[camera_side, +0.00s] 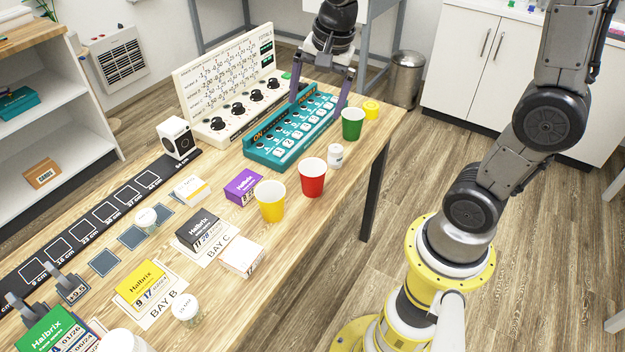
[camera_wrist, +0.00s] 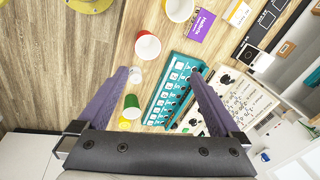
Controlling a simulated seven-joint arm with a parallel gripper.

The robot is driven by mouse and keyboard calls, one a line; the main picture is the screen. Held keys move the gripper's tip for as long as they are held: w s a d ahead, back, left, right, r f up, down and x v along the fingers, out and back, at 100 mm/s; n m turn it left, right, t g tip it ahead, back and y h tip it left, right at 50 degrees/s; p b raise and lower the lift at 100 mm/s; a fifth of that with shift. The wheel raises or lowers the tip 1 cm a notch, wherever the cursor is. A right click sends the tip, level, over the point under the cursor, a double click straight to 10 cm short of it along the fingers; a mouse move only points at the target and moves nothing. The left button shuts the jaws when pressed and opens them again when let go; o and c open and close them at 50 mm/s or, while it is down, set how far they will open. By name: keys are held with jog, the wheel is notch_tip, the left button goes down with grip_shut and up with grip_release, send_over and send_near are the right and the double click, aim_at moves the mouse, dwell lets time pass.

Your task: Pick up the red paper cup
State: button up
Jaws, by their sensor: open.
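The red paper cup (camera_side: 312,180) stands upright on the wooden table, right of the yellow cup (camera_side: 270,203) and apart from it. In the wrist view the red cup (camera_wrist: 141,55) shows its white inside and lies beyond my fingertips. My gripper (camera_side: 317,102) is open and empty, with its two purple fingers wide apart over the teal button panel (camera_side: 262,154). In the side view it is farther back on the table than the red cup. The gripper (camera_wrist: 159,73) also shows in the wrist view, with nothing between its fingers.
A white bottle (camera_side: 335,156) stands close to the red cup's right. A green cup (camera_side: 352,126) and a yellow round item (camera_side: 371,110) stand farther right. A purple box (camera_side: 242,187) lies left of the cups. The table's edge is near the red cup, at its front right.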

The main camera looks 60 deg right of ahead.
jog(key=w+d+f+m+g, duration=0.2)
jog(key=w+d+f, duration=0.1)
jog(key=f, duration=0.5)
send_near(313, 169)
jog(key=s+a+f, duration=0.1)
jog(key=a+f, duration=0.1)
jog(key=shift+g, duration=0.4)
jog(key=shift+w+a+f, duration=0.1)
jog(key=shift+w+f, duration=0.05)
jog(key=shift+f, duration=2.6)
jog(key=shift+c, duration=0.2)
jog(key=c, duration=1)
